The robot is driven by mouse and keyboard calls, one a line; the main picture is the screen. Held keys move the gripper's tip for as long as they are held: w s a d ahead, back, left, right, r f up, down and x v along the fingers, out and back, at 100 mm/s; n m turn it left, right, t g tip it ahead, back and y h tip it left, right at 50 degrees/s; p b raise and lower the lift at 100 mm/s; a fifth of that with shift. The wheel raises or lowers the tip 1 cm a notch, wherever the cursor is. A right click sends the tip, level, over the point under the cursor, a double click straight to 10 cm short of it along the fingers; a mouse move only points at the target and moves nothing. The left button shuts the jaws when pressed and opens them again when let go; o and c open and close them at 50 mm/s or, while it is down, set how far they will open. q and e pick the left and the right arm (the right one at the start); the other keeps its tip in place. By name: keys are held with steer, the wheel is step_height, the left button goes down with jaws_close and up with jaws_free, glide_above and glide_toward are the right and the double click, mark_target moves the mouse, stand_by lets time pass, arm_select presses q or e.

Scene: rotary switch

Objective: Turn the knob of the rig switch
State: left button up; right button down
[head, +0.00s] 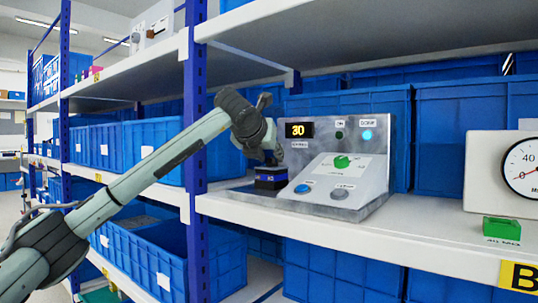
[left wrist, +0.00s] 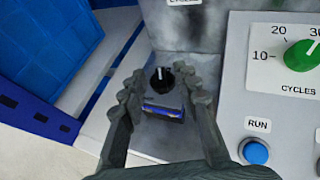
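The likely rig switch is a small dark box with a blue band (head: 270,181) on the shelf, at the left of the grey control panel. Its round black knob (left wrist: 161,80) shows in the left wrist view, with a white pointer line directed up in the picture. My left gripper (head: 266,157) is above the box. In the left wrist view its two fingers (left wrist: 161,84) are open, one on each side of the knob, with visible gaps. Whether they are level with the knob cannot be told. In the head view the gripper hides the knob. My right gripper is not in view.
The sloped panel (head: 377,178) has a display reading 30, a green cycles knob (head: 342,161), a blue RUN button (head: 302,189), a grey button and lamps. A blue shelf upright (head: 196,100) stands left. A gauge (head: 520,165) and green block (head: 501,228) are right.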

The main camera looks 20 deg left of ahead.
arm_select(q)
jaws_close()
steer(key=shift+a, duration=0.1)
steer(key=shift+a+f+m+h, duration=0.1)
steer(key=shift+a+m+h, duration=0.05)
steer(key=shift+m+h, duration=0.3)
steer(key=shift+a+m+h, duration=0.15)
steer(key=shift+m+h, duration=0.3)
steer(key=shift+h, duration=0.2)
steer(key=shift+r+m+h+p, duration=0.2)
steer(key=shift+m+h+p, duration=0.1)
steer(key=shift+m+h, duration=0.3)
steer(key=shift+w+a+m+g+h+p, duration=0.15)
steer(key=shift+m+g+h+p, duration=0.25)
steer(key=shift+m+h, duration=0.5)
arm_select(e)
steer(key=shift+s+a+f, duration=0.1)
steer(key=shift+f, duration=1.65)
arm_select(q)
steer(key=shift+o, duration=0.5)
jaws_free()
